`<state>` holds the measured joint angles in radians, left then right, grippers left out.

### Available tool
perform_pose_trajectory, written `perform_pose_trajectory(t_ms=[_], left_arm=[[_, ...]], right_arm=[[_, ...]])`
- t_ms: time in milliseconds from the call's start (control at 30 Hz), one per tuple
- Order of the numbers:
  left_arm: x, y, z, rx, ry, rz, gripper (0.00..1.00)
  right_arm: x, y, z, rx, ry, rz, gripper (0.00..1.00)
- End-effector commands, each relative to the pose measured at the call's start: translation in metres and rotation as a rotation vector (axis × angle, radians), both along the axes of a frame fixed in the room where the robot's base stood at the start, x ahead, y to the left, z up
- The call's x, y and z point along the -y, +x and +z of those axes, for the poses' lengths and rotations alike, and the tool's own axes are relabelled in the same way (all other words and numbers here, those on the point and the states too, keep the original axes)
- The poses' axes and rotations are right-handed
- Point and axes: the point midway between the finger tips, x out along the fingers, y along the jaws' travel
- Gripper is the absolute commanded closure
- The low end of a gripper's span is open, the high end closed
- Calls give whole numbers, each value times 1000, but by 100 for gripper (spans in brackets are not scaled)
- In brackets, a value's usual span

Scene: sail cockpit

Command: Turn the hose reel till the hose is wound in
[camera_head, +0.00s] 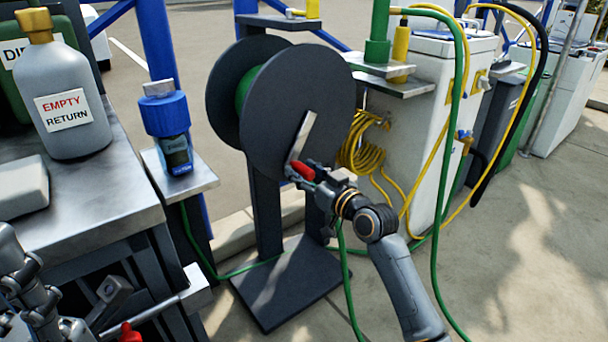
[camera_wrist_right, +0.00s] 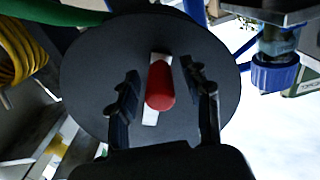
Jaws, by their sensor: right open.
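The hose reel (camera_head: 285,95) is a dark drum with two round side plates on a dark stand. Some green hose (camera_head: 246,90) shows between the plates, and green hose also runs over the ground. A light crank arm (camera_head: 303,135) slants down from the plate to a red handle (camera_head: 303,169). My right gripper (camera_head: 308,178) is at the handle. In the right wrist view the open fingers (camera_wrist_right: 165,100) stand on either side of the red handle (camera_wrist_right: 160,86), with gaps visible. Part of my left arm shows at the lower left of the head view; its fingertips cannot be made out.
A metal bench (camera_head: 95,195) with a grey "EMPTY RETURN" bottle (camera_head: 70,100) stands at the left. A blue-capped device (camera_head: 168,130) is on a small shelf beside it. A coiled yellow hose (camera_head: 362,150) and white cabinet (camera_head: 425,120) stand right of the reel.

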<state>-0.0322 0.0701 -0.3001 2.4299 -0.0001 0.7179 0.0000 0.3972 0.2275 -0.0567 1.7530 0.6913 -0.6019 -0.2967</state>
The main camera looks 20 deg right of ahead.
Motion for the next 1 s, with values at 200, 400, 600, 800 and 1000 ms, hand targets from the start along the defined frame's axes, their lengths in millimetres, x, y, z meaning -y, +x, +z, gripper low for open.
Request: perform_pose_trajectory(t_ms=[200,400,600,800,1000], left_arm=[[0,0,1,1,0,0,51],[0,0,0,1,1,0,51],[0,0,0,1,1,0,51],[0,0,3,3,0,-1,51],[-2,0,-3,-51,-5,-2,51]], right_arm=[[0,0,0,0,0,0,51],[0,0,0,0,0,0,86],[0,0,0,0,0,0,100],[-1,0,2,-3,8,0,100],[-5,1,9,-22,62,0,100]])
